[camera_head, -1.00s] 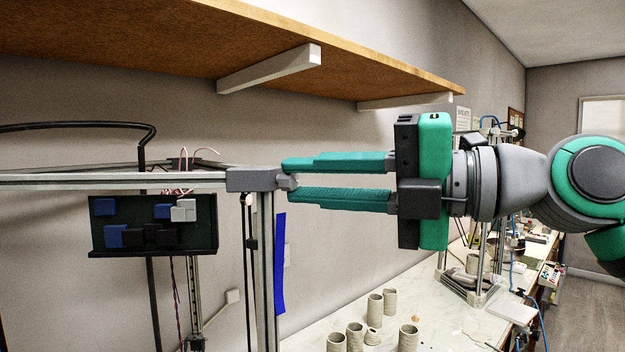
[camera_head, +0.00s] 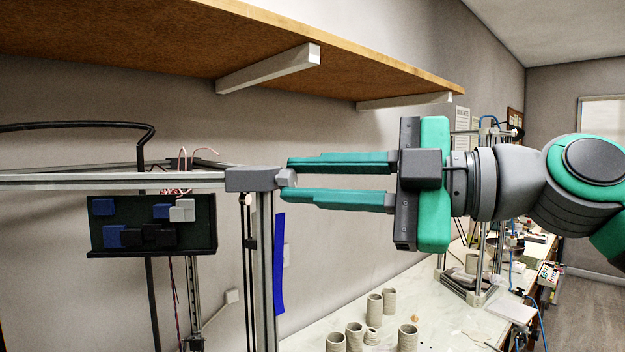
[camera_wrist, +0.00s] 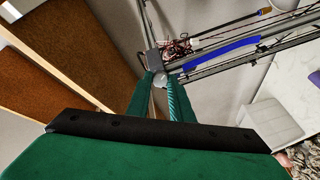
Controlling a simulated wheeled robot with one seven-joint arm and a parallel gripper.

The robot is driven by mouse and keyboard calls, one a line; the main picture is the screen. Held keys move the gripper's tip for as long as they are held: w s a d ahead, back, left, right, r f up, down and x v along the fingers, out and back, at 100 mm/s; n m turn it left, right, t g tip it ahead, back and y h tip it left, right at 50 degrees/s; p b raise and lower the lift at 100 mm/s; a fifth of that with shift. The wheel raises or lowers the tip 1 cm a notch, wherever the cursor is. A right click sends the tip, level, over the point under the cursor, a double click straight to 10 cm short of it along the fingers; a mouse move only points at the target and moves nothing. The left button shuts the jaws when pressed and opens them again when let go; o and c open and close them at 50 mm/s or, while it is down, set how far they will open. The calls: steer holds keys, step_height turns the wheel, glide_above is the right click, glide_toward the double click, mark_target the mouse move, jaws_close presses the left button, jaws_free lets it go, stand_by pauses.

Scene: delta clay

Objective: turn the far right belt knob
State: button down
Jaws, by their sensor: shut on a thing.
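The far right belt knob (camera_head: 286,178) is a small grey piece on the right end of the grey corner block at the end of the printer's metal rail. My gripper (camera_head: 292,179) comes in level from the right, with its two teal fingers above and below the knob. The gripper is shut on the knob. In the wrist view the pale knob (camera_wrist: 160,80) sits between the fingertips, just in front of the dark corner block. The fingers hide parts of its sides.
A wooden shelf (camera_head: 170,45) with white brackets hangs above my gripper. A dark control box (camera_head: 205,240) hangs under the rail (camera_head: 120,180). A blue strip (camera_head: 279,262) runs beside the upright post. Several clay cups stand on the table (camera_head: 320,325) below.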

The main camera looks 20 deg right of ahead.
steer(key=shift+m, duration=0.4)
steer(key=c, duration=1.6)
jaws_free()
steer(key=shift+o, duration=0.2)
steer(key=v, duration=1)
steer(key=shift+s+d, duration=0.25)
steer(key=shift+s, duration=0.05)
